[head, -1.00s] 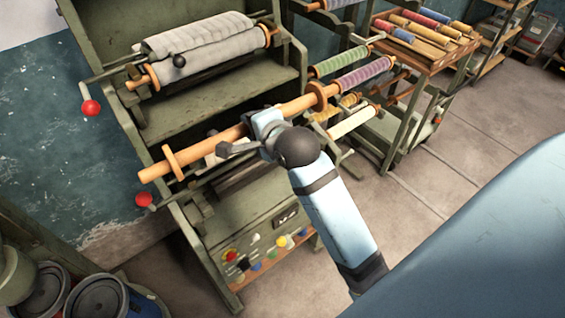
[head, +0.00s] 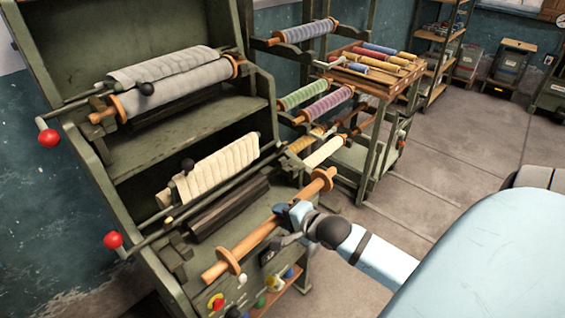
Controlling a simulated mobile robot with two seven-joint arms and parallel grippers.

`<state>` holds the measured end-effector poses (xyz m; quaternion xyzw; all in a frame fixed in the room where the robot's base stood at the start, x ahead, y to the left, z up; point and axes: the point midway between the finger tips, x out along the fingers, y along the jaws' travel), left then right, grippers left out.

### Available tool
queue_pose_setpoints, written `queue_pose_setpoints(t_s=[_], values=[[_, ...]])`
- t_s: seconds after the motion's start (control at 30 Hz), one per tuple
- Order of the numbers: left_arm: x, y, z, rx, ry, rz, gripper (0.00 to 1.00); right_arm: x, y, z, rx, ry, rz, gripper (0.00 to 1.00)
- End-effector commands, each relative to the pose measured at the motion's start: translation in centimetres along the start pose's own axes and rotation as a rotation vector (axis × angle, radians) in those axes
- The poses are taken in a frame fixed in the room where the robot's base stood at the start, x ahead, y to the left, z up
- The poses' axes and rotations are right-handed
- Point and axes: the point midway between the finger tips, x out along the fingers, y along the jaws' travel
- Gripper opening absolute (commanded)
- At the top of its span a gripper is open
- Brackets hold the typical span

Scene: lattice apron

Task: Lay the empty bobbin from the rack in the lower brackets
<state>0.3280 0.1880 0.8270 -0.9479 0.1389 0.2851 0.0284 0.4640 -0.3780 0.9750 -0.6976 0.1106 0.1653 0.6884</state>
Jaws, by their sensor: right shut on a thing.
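The empty bobbin (head: 258,236), a bare wooden rod with a round flange near each end, is held tilted in front of the green machine, its right end higher in the picture. My right gripper (head: 290,217) is shut around the rod between the flanges, nearer the right one. The lower brackets seem to be the dark green supports at the machine's lower level; the left one (head: 178,262) shows, and the bobbin is apart from it. The right bracket is hard to make out behind the bobbin's right end. My left gripper is not in view.
A grey cloth roll (head: 180,84) sits in the upper part of the machine (head: 130,163). Cream cloth (head: 217,165) hangs below it, near red-knobbed levers (head: 113,240). The rack at right holds coloured bobbins, including a purple one (head: 326,104).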

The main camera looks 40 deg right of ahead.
Motion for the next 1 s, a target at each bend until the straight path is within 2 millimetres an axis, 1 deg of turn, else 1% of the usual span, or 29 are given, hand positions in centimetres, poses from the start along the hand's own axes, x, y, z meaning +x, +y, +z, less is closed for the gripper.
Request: queue_pose_setpoints(t_s=[0.17,0.7,1.0], values=[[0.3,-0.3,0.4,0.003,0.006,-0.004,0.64,1.3,-0.4,0.0,-0.003,0.000,-0.004,0.00],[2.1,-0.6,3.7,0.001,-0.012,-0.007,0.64,6.4,-2.3,0.1,-0.002,-0.001,-0.003,0.00],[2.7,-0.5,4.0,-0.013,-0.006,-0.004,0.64,9.2,-3.3,0.0,-0.002,0.000,-0.004,0.00]])
